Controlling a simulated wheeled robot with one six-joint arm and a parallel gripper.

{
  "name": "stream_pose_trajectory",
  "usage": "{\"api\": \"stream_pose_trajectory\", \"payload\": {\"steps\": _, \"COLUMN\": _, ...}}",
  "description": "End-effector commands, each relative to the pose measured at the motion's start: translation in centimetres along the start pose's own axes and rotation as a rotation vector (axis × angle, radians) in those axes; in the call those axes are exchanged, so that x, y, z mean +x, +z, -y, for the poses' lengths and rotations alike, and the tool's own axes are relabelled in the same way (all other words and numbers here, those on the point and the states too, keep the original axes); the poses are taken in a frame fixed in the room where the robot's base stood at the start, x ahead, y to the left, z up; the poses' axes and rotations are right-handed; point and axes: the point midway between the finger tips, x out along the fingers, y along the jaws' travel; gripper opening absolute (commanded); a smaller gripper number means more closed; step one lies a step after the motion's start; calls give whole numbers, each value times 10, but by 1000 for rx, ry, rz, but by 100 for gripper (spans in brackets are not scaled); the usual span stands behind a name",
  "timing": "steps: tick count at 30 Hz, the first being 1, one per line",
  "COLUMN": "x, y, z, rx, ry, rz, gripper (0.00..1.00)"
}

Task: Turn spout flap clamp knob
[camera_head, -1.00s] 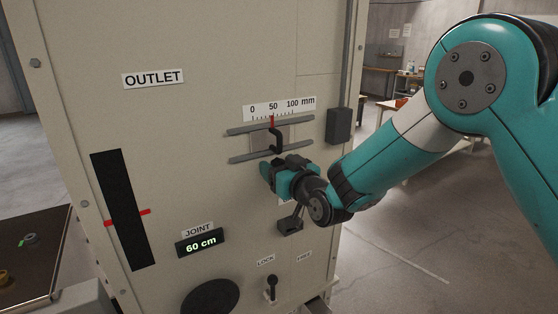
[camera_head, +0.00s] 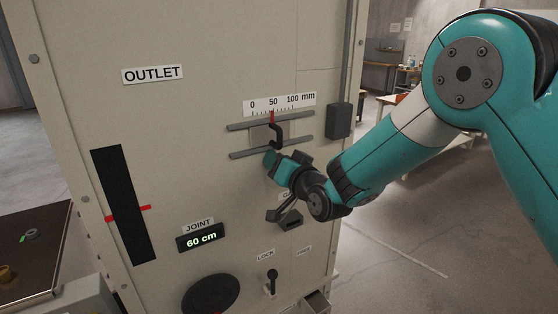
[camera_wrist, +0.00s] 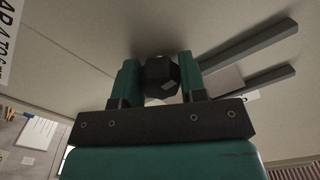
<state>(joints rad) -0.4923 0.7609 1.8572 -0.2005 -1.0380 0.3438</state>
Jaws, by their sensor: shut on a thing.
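A dark, faceted knob (camera_wrist: 161,76) sits between the two teal fingers of my gripper (camera_wrist: 160,85) in the wrist view. The fingers are shut on its sides. I cannot read a label for the knob.
The scale in mm (camera_head: 280,104) is above two grey rails (camera_head: 262,122). A dark box (camera_head: 339,120) is to the right. Below are a small lever (camera_head: 290,219), a lock lever (camera_head: 272,282) and a display reading 60 cm (camera_head: 201,238).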

Motion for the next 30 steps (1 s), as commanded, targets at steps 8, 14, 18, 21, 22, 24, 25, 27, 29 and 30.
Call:
{"api": "stream_pose_trajectory", "payload": {"steps": 8, "x": 0, "y": -2, "z": -1, "rx": 185, "ry": 2, "rz": -3, "gripper": 0}}
{"api": "stream_pose_trajectory", "payload": {"steps": 14, "x": 0, "y": -2, "z": -1, "rx": 188, "ry": 2, "rz": -3, "gripper": 0}}
{"api": "stream_pose_trajectory", "payload": {"steps": 18, "x": 0, "y": -3, "z": 0, "rx": 326, "ry": 2, "rz": -2, "gripper": 0}}
{"api": "stream_pose_trajectory", "payload": {"steps": 21, "x": 0, "y": -4, "z": 0, "rx": 509, "ry": 3, "rz": -1, "gripper": 0}}
{"api": "stream_pose_trajectory", "payload": {"steps": 22, "x": 0, "y": -4, "z": 0, "rx": 565, "ry": 3, "rz": -1, "gripper": 0}}
{"api": "stream_pose_trajectory", "payload": {"steps": 24, "x": 0, "y": -4, "z": 0, "rx": 686, "ry": 2, "rz": -2, "gripper": 0}}
{"api": "stream_pose_trajectory", "payload": {"steps": 25, "x": 0, "y": -4, "z": 0, "rx": 731, "ry": 2, "rz": -2, "gripper": 0}}
{"api": "stream_pose_trajectory", "payload": {"steps": 27, "x": 0, "y": -4, "z": 0, "rx": 815, "ry": 3, "rz": -2, "gripper": 0}}
{"api": "stream_pose_trajectory", "payload": {"steps": 29, "x": 0, "y": -3, "z": 0, "rx": 859, "ry": 2, "rz": -2, "gripper": 0}}
{"api": "stream_pose_trajectory", "payload": {"steps": 30, "x": 0, "y": -2, "z": -1, "rx": 874, "ry": 2, "rz": -2, "gripper": 0}}
